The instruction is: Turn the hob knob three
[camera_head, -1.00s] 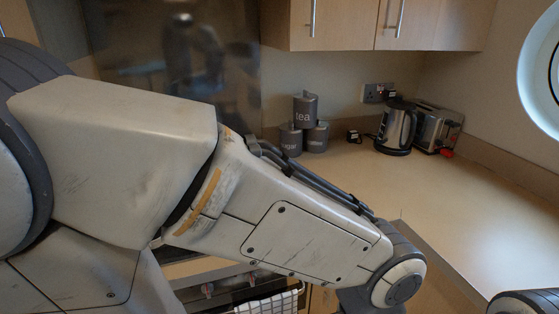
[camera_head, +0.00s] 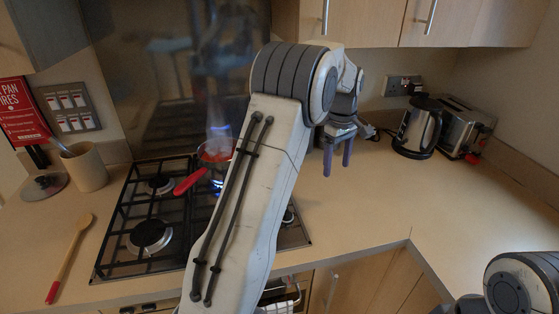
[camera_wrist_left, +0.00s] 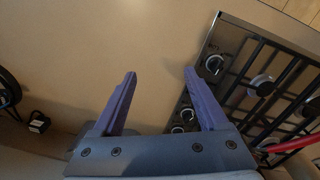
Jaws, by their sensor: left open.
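The black gas hob (camera_head: 112,262) lies in the counter left of my left arm, which covers its right part in the head view. The left wrist view shows the hob's knobs along its edge: one dark knob (camera_wrist_left: 215,63) just beyond the right finger's tip, and another dark knob (camera_wrist_left: 187,114) lower, partly behind that finger. I cannot read which is knob three. My left gripper (camera_head: 337,172) is open and empty above the counter right of the hob; its fingers also show in the left wrist view (camera_wrist_left: 160,73), touching no knob.
A pan with a red handle (camera_head: 190,181) sits on a lit burner, with flames rising from it. A wooden spoon (camera_head: 68,258) and utensil pot (camera_head: 86,167) are left. The kettle (camera_head: 417,127) and toaster (camera_head: 466,127) stand back right. The right counter is clear.

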